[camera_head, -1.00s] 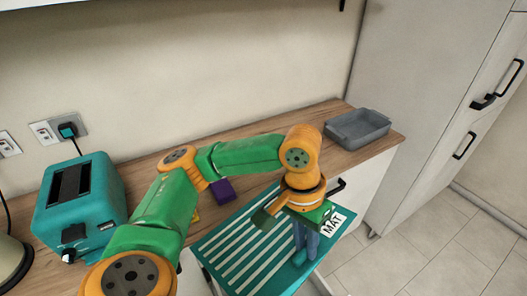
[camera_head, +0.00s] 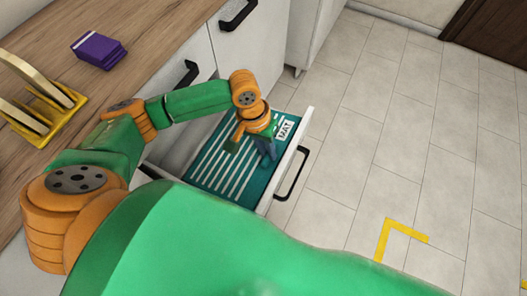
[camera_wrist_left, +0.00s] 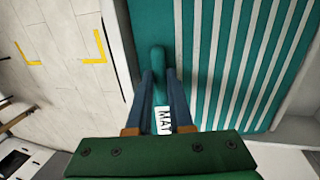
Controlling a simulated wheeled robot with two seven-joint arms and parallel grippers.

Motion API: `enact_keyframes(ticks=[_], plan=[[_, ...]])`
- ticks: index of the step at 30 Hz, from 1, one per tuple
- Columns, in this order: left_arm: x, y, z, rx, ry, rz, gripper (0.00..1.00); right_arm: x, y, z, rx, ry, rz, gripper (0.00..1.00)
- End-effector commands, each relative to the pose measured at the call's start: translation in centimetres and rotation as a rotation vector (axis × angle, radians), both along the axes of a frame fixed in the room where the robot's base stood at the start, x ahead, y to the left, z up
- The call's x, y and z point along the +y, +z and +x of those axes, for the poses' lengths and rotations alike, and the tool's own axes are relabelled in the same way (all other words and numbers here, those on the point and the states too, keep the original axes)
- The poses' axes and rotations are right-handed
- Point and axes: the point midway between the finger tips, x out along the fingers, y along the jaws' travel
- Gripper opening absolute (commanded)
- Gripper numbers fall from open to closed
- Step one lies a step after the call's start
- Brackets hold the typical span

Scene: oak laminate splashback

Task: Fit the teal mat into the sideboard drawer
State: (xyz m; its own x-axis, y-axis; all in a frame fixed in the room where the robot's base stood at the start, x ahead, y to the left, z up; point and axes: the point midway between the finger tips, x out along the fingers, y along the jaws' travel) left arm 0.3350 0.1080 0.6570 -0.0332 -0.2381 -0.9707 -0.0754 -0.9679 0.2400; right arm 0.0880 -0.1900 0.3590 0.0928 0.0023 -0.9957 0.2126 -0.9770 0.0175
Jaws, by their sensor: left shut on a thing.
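The teal mat (camera_head: 212,170) with pale stripes and a white MAT label (camera_head: 286,128) lies within the outline of the open sideboard drawer (camera_head: 287,161). The drawer's white front rim shows along the mat's right side. I cannot tell whether the mat rests flat on the drawer floor. My left gripper (camera_head: 266,158) is over the mat, near the drawer front. In the left wrist view its blue fingers (camera_wrist_left: 160,82) are shut on a raised teal grip of the mat (camera_wrist_left: 225,65). My right gripper is out of view.
The wooden counter (camera_head: 150,25) holds a purple block (camera_head: 98,50) and a yellow rack (camera_head: 45,115). A black drawer handle (camera_head: 291,175) sticks out from the drawer front. Tiled floor with a yellow corner mark (camera_head: 385,240) is free to the right.

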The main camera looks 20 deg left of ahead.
Motion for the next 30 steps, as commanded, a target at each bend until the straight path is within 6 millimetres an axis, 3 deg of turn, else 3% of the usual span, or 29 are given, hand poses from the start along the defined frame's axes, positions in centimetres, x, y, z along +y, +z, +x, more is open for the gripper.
enact_keyframes(ticks=[1, 11, 21, 22, 24, 30], plan=[[0.0, -1.3, 0.0, 0.002, 0.0, 0.0, 0.0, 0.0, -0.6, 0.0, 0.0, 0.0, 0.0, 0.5], [0.0, -6.2, 0.0, 0.0, 0.001, 0.0, 0.0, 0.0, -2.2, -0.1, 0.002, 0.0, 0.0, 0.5], [0.0, -6.5, 0.0, -0.001, 0.0, -0.001, 0.0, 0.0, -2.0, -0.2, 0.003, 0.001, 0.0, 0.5], [0.0, -6.5, 0.0, -0.001, 0.0, -0.001, 0.28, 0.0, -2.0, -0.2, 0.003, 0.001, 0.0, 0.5], [0.0, -6.4, 0.0, -0.001, 0.0, -0.001, 0.46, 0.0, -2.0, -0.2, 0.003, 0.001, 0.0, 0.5], [0.0, -6.4, 0.0, -0.001, 0.0, -0.001, 0.49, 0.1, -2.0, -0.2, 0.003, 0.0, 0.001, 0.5]])
